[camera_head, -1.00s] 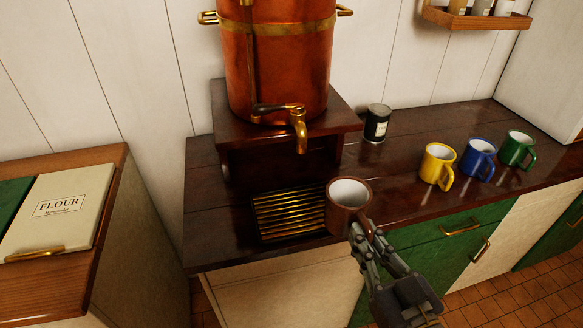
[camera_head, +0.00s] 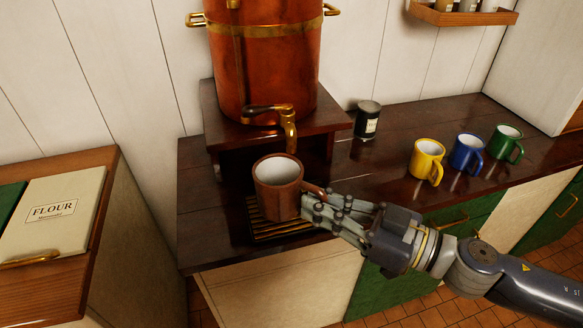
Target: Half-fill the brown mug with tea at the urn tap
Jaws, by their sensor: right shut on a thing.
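The brown mug (camera_head: 277,190) is upright with a pale inside, and no tea shows in it. My right gripper (camera_head: 318,203) is shut on the mug's handle side, coming from the right. The mug is in front of and a little below the brass tap (camera_head: 289,130) of the copper urn (camera_head: 265,65). It covers much of the slatted drip tray (camera_head: 282,232); I cannot tell whether it touches the tray. The tap's lever (camera_head: 262,110) points left. No stream comes from the spout. My left gripper is not in view.
Yellow (camera_head: 425,160), blue (camera_head: 466,154) and green (camera_head: 506,143) mugs stand on the counter at right. A dark labelled tin (camera_head: 367,120) stands right of the urn's wooden stand (camera_head: 222,132). A flour bin (camera_head: 52,212) is at left. The counter's front edge is near the tray.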

